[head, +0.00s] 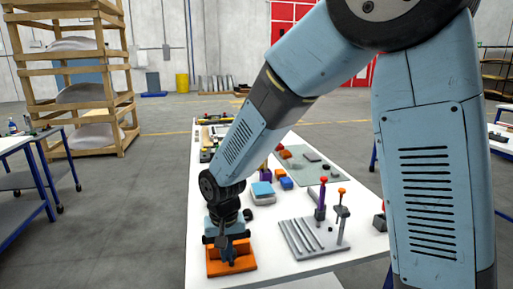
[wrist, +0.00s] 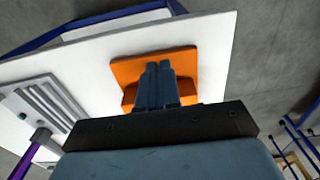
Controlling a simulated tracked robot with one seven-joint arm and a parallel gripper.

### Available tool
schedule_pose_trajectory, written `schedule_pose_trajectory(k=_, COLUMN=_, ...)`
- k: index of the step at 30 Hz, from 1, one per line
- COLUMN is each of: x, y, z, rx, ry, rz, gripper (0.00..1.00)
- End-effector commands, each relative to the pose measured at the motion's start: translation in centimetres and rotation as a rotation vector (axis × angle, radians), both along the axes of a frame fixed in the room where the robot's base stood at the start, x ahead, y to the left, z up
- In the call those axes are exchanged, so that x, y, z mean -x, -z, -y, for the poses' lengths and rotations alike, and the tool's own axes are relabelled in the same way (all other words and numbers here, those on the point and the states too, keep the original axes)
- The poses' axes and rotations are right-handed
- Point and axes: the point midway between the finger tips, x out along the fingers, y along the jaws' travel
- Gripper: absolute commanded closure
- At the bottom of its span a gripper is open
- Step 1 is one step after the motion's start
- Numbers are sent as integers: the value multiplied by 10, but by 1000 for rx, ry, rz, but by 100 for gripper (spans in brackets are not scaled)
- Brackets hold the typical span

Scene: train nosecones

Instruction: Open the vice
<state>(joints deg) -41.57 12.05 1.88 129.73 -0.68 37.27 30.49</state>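An orange block-like fixture with a flat base (head: 243,265), which looks like the vice, sits at the near left corner of the white table. In the wrist view the orange fixture (wrist: 185,62) lies behind my fingers. My gripper (head: 226,257) points down right over it. In the wrist view the two dark fingers of my gripper (wrist: 159,68) are side by side with almost no gap, and I see nothing held between them. My fingers hide the middle of the fixture. I cannot tell whether they touch it, nor how its jaws stand.
On the white table (head: 215,178), a grey slotted plate (head: 303,238) with upright clamps stands right of the orange fixture. A blue-topped box (head: 262,190) and small coloured blocks lie farther back. A wooden rack (head: 75,75) stands at the far left.

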Motion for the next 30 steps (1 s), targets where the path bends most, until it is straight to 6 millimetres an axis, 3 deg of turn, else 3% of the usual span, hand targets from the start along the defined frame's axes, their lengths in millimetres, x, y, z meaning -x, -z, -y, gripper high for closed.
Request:
schedule_pose_trajectory(k=1, x=5, y=11, z=5, rx=17, ry=0, rz=-20, gripper=100)
schedule_pose_trajectory(k=30, x=4, y=11, z=13, rx=18, ry=1, rz=-19, gripper=100)
